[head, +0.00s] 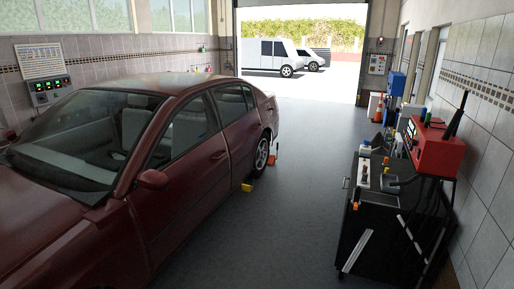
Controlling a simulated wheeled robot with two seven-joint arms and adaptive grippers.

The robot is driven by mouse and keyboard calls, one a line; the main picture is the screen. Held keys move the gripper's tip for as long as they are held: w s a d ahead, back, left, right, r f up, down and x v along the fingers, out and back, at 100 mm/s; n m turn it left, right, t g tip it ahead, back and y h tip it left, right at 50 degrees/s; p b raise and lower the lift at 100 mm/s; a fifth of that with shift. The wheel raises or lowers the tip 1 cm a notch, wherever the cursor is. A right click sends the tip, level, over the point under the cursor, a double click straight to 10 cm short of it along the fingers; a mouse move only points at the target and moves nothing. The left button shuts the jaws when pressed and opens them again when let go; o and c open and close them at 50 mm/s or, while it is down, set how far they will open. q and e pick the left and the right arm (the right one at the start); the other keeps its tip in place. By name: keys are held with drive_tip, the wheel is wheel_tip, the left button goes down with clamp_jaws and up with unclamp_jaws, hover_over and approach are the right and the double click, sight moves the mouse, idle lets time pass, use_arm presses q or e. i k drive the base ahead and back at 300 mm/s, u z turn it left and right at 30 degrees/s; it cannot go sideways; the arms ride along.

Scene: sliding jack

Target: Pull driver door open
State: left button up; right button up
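A dark red car (105,225) stands on the left of the head view, its nose towards me. Its near front side door (180,195), just behind the wing mirror (153,179), looks closed and flush with the body. Neither of my grippers shows in the head view.
A black tool cart (375,235) with tools on top stands at the right, beside a red machine (433,146). Clear grey floor (275,230) lies between car and cart. Yellow chocks (247,187) sit by the rear wheel (261,155). The garage doorway (300,85) is open at the back.

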sight(168, 204)
drive_tip(key=z, duration=0.25)
drive_tip(key=i, duration=2.05)
drive_tip(key=u, duration=0.05)
